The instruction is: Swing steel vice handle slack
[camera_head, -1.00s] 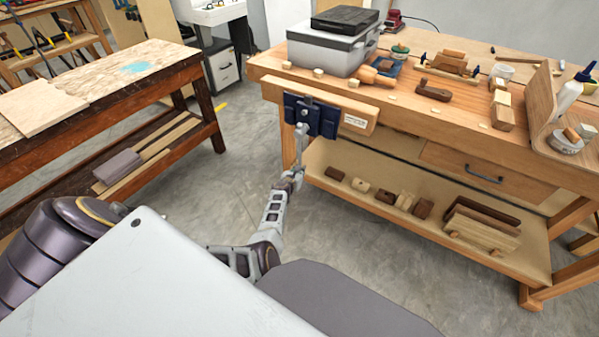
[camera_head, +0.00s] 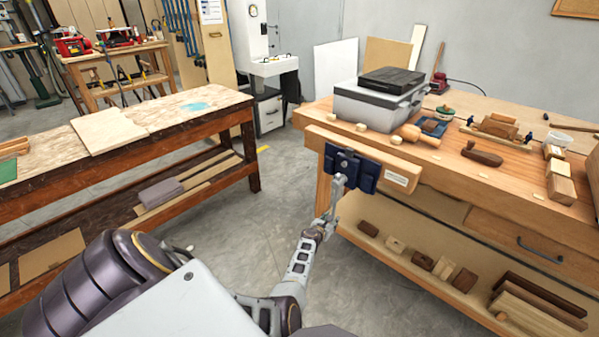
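The dark blue vice (camera_head: 366,177) is mounted on the front left of the wooden workbench, with a round steel screw end (camera_head: 345,165) on its face. My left arm reaches up from the bottom of the view, and its gripper (camera_head: 339,185) is at the lower front of the vice. The steel handle cannot be told apart from the grey gripper there. The fingers are too small to show whether they are open or closed on the handle. My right gripper is not in view.
The workbench (camera_head: 448,172) carries a grey case (camera_head: 375,108), wooden blocks and a brown plane-like piece (camera_head: 482,154). Its lower shelf (camera_head: 372,262) holds several blocks. A second bench (camera_head: 160,118) stands at left. Grey floor (camera_head: 235,225) lies open between the benches.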

